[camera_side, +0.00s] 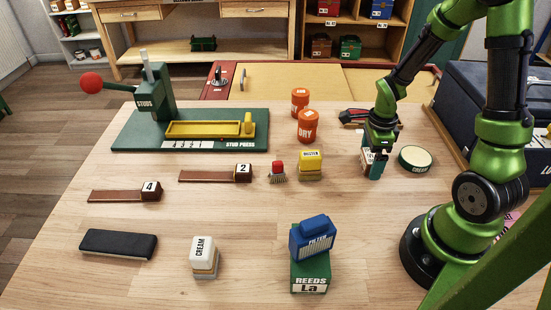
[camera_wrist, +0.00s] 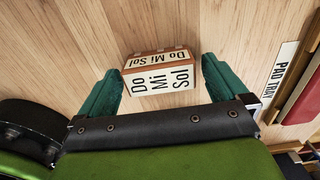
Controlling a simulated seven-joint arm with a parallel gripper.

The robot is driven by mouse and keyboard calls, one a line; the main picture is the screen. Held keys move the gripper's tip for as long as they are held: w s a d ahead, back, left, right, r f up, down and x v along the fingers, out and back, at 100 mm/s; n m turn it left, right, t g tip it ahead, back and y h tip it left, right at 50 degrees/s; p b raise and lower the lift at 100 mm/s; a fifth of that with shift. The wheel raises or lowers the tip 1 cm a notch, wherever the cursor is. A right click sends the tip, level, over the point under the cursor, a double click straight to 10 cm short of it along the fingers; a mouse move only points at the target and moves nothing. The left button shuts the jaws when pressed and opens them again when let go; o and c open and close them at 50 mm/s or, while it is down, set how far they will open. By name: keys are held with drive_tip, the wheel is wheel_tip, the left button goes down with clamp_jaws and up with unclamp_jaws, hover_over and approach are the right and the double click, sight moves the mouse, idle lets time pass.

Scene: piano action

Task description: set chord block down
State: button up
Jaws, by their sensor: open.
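The chord block (camera_wrist: 160,79) is a small cream and brown block marked "Do Mi Sol". In the wrist view it sits between the two green fingers of my gripper (camera_wrist: 161,66), with a narrow gap on each side. My gripper is open around it. In the side view my gripper (camera_side: 374,165) is low at the right of the table, and the block (camera_side: 367,158) shows partly beside the fingers. It appears to rest on the wood, though its base is partly hidden.
A round cream tin (camera_side: 415,159) stands close right of my gripper. Orange jars (camera_side: 308,126) and a yellow-topped block (camera_side: 310,164) stand to the left. A green stud press (camera_side: 190,130) is farther left. A pad tray label (camera_wrist: 280,76) shows at right. Bare wood lies in front.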

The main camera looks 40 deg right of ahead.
sight(372, 156)
wheel_tip(372, 156, up, 12)
drive_tip(key=s+a+r+n+t+y, duration=0.1)
drive_tip(key=a+r+n+t, duration=0.2)
drive_tip(key=a+r+n, duration=0.3)
drive_tip(key=s+a+r+n+t+y, duration=0.1)
drive_tip(key=a+r+n+t, duration=0.3)
drive_tip(key=a+n, duration=0.5)
drive_tip(key=r+n, duration=0.1)
drive_tip(key=n, duration=0.7)
drive_tip(key=shift+s+a+r, duration=0.15)
drive_tip(key=shift+a+r, duration=0.15)
drive_tip(key=shift+r, duration=0.05)
